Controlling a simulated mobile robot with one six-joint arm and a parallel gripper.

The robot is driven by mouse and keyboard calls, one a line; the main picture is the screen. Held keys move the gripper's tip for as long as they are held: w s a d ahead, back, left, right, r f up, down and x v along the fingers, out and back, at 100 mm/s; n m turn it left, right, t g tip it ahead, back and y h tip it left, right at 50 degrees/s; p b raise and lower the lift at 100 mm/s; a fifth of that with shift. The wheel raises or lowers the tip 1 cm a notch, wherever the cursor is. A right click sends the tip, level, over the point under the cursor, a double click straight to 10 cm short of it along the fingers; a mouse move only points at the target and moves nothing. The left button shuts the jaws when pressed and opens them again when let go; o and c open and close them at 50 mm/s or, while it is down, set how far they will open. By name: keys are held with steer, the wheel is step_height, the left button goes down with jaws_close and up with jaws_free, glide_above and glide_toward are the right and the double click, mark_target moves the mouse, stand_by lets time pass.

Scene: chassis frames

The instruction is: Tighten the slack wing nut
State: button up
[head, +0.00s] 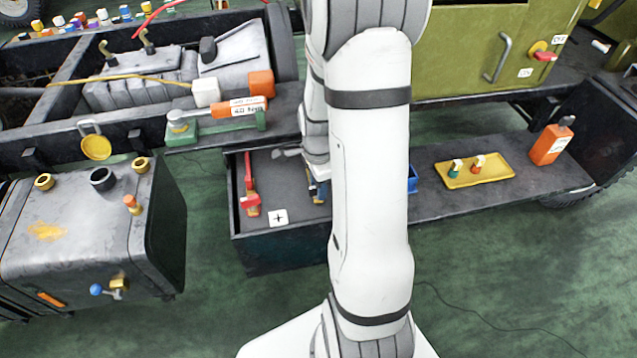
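I cannot make out a wing nut with certainty. Two small dark hooked fittings, one on the left (105,48) and one on the right (147,40), stand on top of the grey ribbed block at the upper left. They are too small to tell whether either bears a wing nut or is loose. My gripper (318,188) points down over the open drawer (285,240) and is mostly hidden behind my own arm.
A red-handled tool (249,190) lies in the drawer. A green-and-orange jack-like tool (215,122) sits on the ledge above. A yellow tray (474,169) and orange bottle (552,143) stand on the right shelf. A grey tank (80,220) is at left.

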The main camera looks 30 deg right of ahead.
step_height(320, 180, up, 8)
steer(key=shift+f+p, duration=0.1)
steer(key=shift+p, duration=0.75)
steer(key=shift+a+r, duration=0.1)
steer(key=shift+r, duration=0.3)
steer(key=s+a+r+n+t+p, duration=0.1)
steer(key=s+a+r+n+p, duration=0.3)
steer(key=r+n, duration=0.2)
steer(key=s+a+r+n+p, duration=0.4)
steer(key=r+n, duration=0.2)
steer(key=r, duration=0.4)
steer(key=s+a+r+n+t+p, duration=0.1)
steer(key=s+a+r+n+p, duration=0.3)
steer(key=r+n, duration=0.3)
steer(key=shift+s+r+t+p, duration=0.15)
steer(key=shift+r+t+p, duration=0.2)
steer(key=shift+r, duration=0.55)
